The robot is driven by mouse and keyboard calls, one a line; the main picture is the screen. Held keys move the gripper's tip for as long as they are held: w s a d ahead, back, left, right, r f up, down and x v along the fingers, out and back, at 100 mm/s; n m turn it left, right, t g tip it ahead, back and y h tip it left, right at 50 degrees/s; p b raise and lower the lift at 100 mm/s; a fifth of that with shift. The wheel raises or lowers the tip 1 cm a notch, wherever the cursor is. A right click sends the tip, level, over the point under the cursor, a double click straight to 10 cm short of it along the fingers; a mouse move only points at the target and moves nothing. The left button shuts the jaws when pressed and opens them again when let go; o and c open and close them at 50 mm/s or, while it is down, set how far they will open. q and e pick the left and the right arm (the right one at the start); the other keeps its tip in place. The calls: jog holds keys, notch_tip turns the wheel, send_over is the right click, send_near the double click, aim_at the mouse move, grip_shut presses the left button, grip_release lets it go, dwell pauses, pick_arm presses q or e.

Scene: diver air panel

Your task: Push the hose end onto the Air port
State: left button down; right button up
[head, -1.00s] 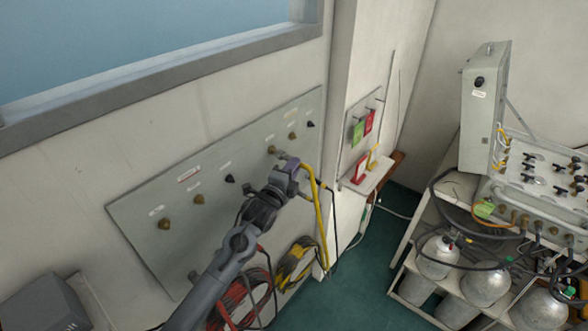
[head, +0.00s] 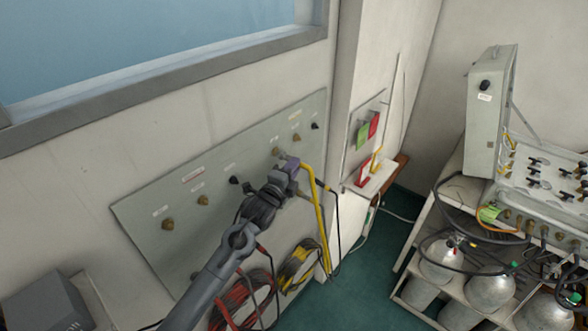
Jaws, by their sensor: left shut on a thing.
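A grey panel (head: 140,205) on the wall carries a row of brass and black ports; its small labels are too small to read, so I cannot tell which port is Air. A brass port (head: 276,152) shows just above my left gripper (head: 290,168). My left gripper is shut on the end of a yellow hose (head: 321,225), close in front of the panel. The hose arches from the jaws and hangs down to the right. The gripper hides the hose tip and whatever is behind it, so contact with a port cannot be told. My right gripper is out of view.
Red coiled hose (head: 228,300) and yellow coiled hose (head: 294,268) hang below the panel. A small shelf (head: 378,178) with red and yellow items is on the wall to the right. A rack with gas cylinders (head: 490,290) stands further right. Green floor between is clear.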

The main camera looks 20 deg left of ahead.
pick_arm(q)
jog(key=shift+w+a+f, duration=0.1)
jog(key=shift+a, duration=0.4)
dwell(0.4)
jog(key=c, duration=1.1)
grip_release()
jog(key=shift+o, duration=0.6)
jog(key=shift+a, duration=0.15)
jog(key=shift+d, duration=0.2)
